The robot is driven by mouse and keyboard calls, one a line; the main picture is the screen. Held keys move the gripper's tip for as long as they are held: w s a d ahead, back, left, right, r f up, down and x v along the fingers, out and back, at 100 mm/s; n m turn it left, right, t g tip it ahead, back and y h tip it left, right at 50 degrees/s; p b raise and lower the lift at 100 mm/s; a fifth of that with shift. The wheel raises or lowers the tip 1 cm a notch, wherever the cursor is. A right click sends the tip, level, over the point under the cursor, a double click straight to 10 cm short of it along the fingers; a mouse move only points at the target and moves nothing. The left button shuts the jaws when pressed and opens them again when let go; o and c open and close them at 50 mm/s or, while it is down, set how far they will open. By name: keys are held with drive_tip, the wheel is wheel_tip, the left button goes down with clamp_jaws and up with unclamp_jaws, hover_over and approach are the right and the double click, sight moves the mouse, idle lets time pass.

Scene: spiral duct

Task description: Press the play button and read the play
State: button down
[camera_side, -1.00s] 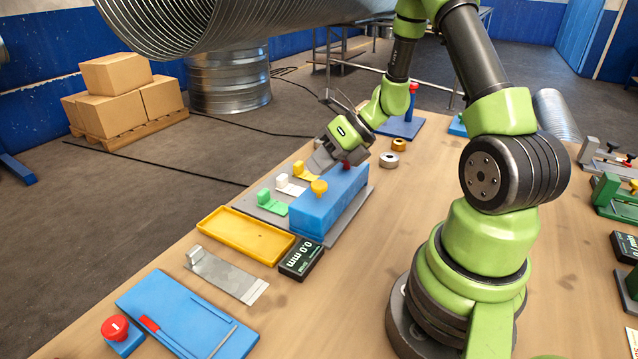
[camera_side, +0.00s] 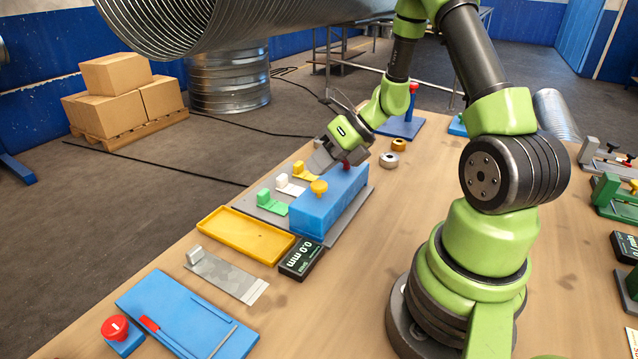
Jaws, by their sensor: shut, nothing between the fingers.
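A blue block (camera_side: 327,204) stands on a grey plate with a yellow knob (camera_side: 319,187) on top near its front end and a red knob (camera_side: 347,164) farther back. My gripper (camera_side: 338,166) is shut and empty, low over the back part of the block at the red knob. I cannot tell whether it touches the knob. A small black display (camera_side: 301,258) in front of the block reads 0.0 mm. Green (camera_side: 270,201), white (camera_side: 290,186) and yellow (camera_side: 304,172) clips sit along the block's left side.
A yellow tray (camera_side: 222,228), a metal plate with a small block (camera_side: 228,277), a blue board (camera_side: 165,318) and a red push button (camera_side: 115,329) lie toward the front left. The table's middle is clear.

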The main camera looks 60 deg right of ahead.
sight(320, 183)
idle(0.3)
drive_tip(key=shift+f, duration=0.4)
drive_tip(key=shift+f, duration=0.8)
idle(0.8)
drive_tip(key=shift+r, duration=1.25)
drive_tip(key=shift+r, duration=2.5)
drive_tip(key=shift+a, duration=0.1)
